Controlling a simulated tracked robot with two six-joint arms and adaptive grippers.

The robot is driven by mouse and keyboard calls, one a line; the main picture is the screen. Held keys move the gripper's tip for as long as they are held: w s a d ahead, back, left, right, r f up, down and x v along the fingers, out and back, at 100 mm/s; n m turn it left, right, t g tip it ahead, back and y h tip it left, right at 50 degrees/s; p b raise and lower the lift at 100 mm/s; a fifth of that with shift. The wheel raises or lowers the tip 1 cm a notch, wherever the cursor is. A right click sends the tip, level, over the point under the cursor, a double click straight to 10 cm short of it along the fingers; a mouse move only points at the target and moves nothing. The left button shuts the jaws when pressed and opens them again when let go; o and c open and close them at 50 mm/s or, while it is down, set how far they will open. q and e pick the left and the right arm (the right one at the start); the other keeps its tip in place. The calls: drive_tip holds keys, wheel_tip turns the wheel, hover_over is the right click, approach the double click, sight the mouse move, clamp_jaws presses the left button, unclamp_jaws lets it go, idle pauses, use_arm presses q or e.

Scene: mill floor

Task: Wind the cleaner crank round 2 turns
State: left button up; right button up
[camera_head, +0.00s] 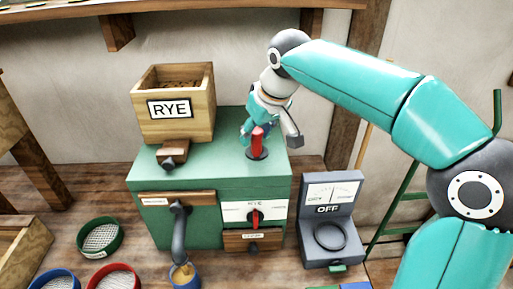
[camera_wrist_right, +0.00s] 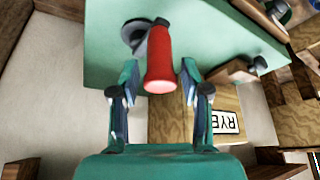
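The cleaner crank has a red upright handle (camera_head: 257,138) on a dark round base, on top of the green machine (camera_head: 215,120) near its right edge. In the right wrist view the red handle (camera_wrist_right: 160,62) stands between and just beyond the fingertips, with its dark hub behind it. My right gripper (camera_head: 252,132) is at the handle, and in the wrist view its two fingers (camera_wrist_right: 158,80) are spread with gaps on both sides of the handle. My left gripper is not in view.
A wooden box labelled RYE (camera_head: 198,105) stands on the machine's left. A grey spout (camera_head: 178,235) hangs over a blue cup. A grey scale reading OFF (camera_head: 328,240) stands to the right. Round sieves (camera_head: 100,238) lie at lower left.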

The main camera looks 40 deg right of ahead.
drive_tip(key=shift+o, duration=0.7)
drive_tip(key=shift+a+r, duration=0.1)
wheel_tip(320, 180, up, 7)
drive_tip(key=p, duration=0.6)
drive_tip(key=shift+r+p, duration=0.1)
drive_tip(key=shift+p, duration=0.25)
drive_tip(key=shift+r, duration=0.9)
